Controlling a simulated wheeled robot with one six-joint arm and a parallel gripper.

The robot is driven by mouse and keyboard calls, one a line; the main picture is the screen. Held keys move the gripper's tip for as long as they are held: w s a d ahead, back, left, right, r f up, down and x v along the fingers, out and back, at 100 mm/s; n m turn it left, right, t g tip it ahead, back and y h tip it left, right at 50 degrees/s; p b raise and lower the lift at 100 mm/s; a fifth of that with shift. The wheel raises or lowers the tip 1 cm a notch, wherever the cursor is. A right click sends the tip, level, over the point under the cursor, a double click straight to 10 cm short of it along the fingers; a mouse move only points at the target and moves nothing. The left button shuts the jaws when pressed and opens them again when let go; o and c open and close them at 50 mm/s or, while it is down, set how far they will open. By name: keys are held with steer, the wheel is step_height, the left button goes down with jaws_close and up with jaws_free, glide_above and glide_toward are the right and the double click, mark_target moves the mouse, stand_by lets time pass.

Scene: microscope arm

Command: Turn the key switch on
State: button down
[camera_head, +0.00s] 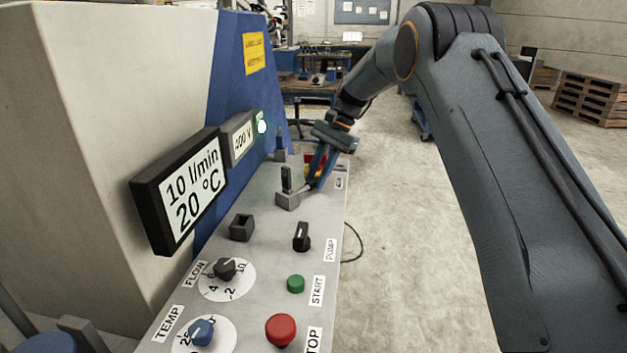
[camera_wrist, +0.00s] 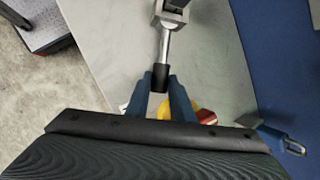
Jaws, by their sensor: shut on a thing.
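My gripper (camera_head: 316,183) is low over the far end of the grey panel (camera_head: 262,278). In the wrist view its two blue fingers (camera_wrist: 161,88) are closed around the black tip (camera_wrist: 161,77) of a silver lever (camera_wrist: 165,45). The lever comes out of a small grey block (camera_head: 287,201) with an upright black part (camera_head: 286,179). A blue piece with a hole (camera_wrist: 292,146), perhaps the key, lies right of the gripper in the wrist view. A blue upright piece (camera_head: 279,141) stands behind the block in the head view. Its turned position cannot be told.
A red and yellow control (camera_wrist: 206,116) is partly hidden behind my fingers. Nearer are the black pump switch (camera_head: 302,237), green button (camera_head: 296,284), red button (camera_head: 281,330) and dials. A blue wall and screens line the left.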

steer(key=shift+w+a+n, duration=0.2)
steer(key=shift+a+n, duration=0.05)
steer(key=shift+n, duration=0.05)
stand_by(0.5)
steer(key=c, duration=1.5)
jaws_free()
steer(key=shift+c, duration=0.2)
steer(key=b+v, duration=0.2)
steer(key=v, duration=0.5)
steer(key=shift+r, duration=0.4)
steer(key=shift+w+d, duration=0.1)
steer(key=shift+d, duration=0.05)
steer(key=s+d+f+n+t+h, duration=0.1)
steer(key=s+d+f, duration=0.3)
steer(key=s, duration=0.9)
steer(key=s+d+f+n+h, duration=0.2)
steer(key=s+d+f+n, duration=0.1)
steer(key=s+d, duration=0.6)
steer(key=s+d+f+n+t+h, duration=0.1)
steer(key=s+d+f, duration=0.4)
steer(key=s, duration=1.2)
steer(key=shift+s+d+f+n+t, duration=0.3)
steer(key=shift+d+n, duration=0.4)
steer(key=shift+d, duration=0.3)
